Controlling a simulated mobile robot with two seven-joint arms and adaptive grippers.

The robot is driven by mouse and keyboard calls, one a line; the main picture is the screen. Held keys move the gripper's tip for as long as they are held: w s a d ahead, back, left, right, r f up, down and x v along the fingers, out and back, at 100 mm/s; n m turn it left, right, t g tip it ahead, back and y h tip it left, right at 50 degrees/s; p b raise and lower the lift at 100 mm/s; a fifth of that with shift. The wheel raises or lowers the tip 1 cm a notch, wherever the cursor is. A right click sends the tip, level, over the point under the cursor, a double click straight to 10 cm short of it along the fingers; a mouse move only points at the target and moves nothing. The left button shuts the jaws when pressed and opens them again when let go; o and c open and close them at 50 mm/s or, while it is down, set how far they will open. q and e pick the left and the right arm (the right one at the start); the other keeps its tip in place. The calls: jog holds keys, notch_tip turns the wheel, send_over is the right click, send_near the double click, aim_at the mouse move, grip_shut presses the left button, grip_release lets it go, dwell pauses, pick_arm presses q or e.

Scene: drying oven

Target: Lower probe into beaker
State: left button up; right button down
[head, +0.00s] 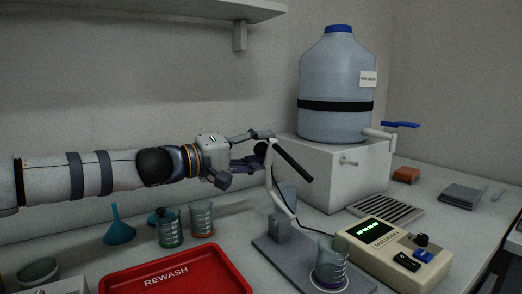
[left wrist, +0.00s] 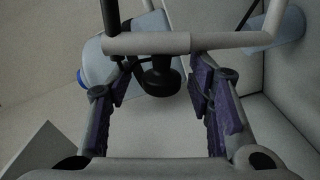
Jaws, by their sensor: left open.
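The probe (head: 293,162) is a dark rod, tilted, at the end of a thin white jointed arm (head: 271,190) on a grey stand (head: 279,228). It is high above the glass beaker (head: 331,256), which stands on the stand's base plate in front. My left gripper (head: 258,149) is open beside the upper part of the arm. In the left wrist view a dark knob (left wrist: 160,76) on a pale bar (left wrist: 146,43) lies between the two purple-padded fingers, with gaps on both sides. My right gripper is out of view.
A beige meter (head: 400,252) with a lit green display stands right of the beaker. A red REWASH tray (head: 175,273), small beakers (head: 202,219) and a blue funnel (head: 118,228) are to the left. A large water carboy (head: 337,80) stands on a white box (head: 345,175) behind.

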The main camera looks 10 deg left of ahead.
pick_arm(q)
jog(key=shift+w+d, duration=0.2)
jog(key=shift+w, duration=0.05)
jog(key=shift+c, duration=0.4)
grip_shut()
